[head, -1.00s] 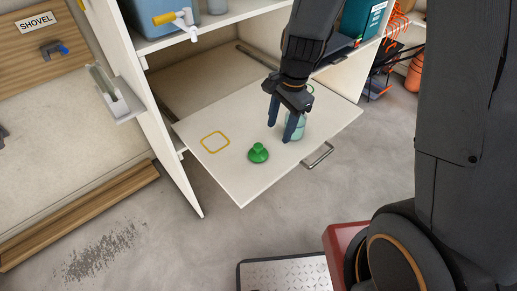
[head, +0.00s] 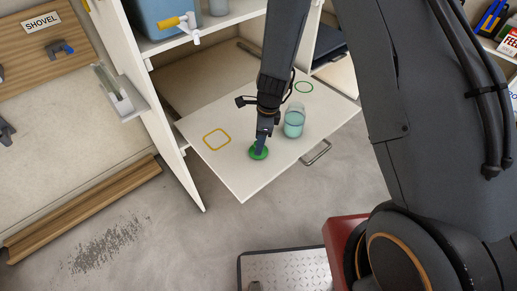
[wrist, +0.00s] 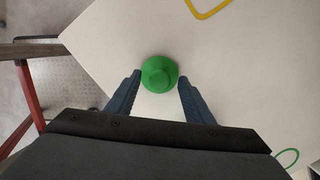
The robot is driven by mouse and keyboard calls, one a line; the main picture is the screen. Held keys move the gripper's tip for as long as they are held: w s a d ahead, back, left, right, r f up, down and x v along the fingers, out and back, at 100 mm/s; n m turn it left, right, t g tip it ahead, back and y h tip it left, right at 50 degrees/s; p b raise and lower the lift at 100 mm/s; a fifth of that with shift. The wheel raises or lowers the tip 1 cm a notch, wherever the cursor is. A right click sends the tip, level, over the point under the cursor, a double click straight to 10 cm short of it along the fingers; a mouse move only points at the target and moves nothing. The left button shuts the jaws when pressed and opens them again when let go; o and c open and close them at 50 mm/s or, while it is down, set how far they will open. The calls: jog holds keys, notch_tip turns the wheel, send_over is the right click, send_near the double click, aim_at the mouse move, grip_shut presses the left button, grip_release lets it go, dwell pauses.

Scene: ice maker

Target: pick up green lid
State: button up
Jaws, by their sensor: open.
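The green lid (head: 258,153) lies on the pulled-out white board (head: 243,190), knob up. In the wrist view the lid (wrist: 159,74) sits at the fingertips, centred between them, with a gap to each side. My gripper (head: 261,146) points down over the lid and hides part of it in the head view. In the wrist view my gripper (wrist: 159,80) is open with nothing held. A clear jar with pale teal contents (head: 294,120) stands upright on the board, right of the gripper.
A yellow square outline (head: 217,139) is on the board to the left, and a green ring outline (head: 304,87) at the back right. A metal handle (head: 316,153) is at the board's front edge. A shelf with a blue container (head: 165,17) and tap is above.

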jog(key=shift+a+f, duration=0.2)
jog(key=shift+f, duration=0.9)
jog(key=c, duration=1.1)
